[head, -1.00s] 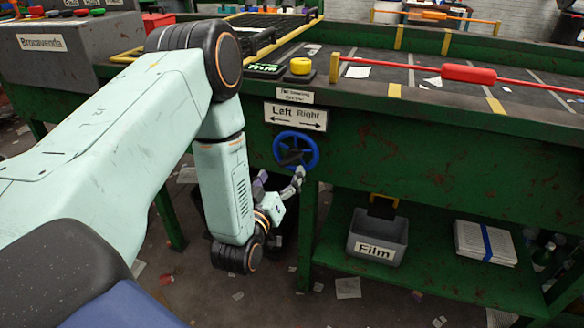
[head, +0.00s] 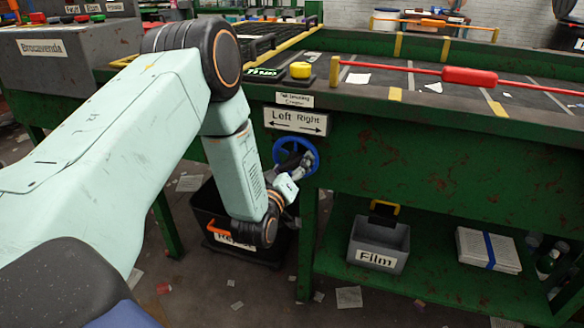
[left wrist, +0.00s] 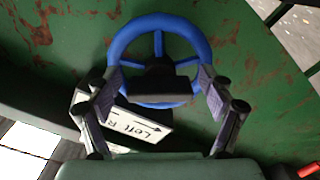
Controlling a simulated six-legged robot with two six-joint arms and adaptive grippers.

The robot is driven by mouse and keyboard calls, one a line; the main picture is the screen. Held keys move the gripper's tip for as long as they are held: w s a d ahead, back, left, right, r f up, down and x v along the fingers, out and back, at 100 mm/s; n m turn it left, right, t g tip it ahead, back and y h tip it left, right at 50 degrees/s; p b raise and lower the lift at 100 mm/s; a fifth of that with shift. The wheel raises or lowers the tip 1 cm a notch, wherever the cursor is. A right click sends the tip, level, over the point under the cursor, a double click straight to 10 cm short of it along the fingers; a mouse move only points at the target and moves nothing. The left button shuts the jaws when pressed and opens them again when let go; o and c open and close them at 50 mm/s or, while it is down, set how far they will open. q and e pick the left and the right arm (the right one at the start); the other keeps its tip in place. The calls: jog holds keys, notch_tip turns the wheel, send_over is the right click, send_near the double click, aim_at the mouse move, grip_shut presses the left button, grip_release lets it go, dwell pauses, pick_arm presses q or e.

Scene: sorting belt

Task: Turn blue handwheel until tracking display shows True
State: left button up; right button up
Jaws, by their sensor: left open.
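The blue handwheel (head: 314,158) is mounted on the green front panel of the belt, below the Left Right sign (head: 296,121). My left gripper (head: 296,168) is at the wheel, partly covering its lower left part. In the left wrist view the handwheel (left wrist: 202,40) has a dark hub, and the open fingers of my left gripper (left wrist: 159,84) stand on either side of its lower rim. I cannot tell whether they touch it. The small green-lettered display (head: 264,73) on the belt edge seems to read True. My right gripper is not in view.
A yellow button (head: 300,70) sits beside the display. A black bin (head: 212,222) stands on the floor behind my left forearm. A grey Film box (head: 379,245) and a paper stack (head: 488,250) lie on the lower shelf. A green leg (head: 307,245) stands below the wheel.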

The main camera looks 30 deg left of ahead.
pick_arm(q)
jog(key=shift+c, duration=0.3)
jog(key=c, duration=1.1)
jog(key=shift+n+b, duration=0.35)
jog(key=shift+n, duration=1.25)
jog(key=o, duration=1.2)
jog(key=shift+c, duration=0.2)
jog(key=v, duration=1.2)
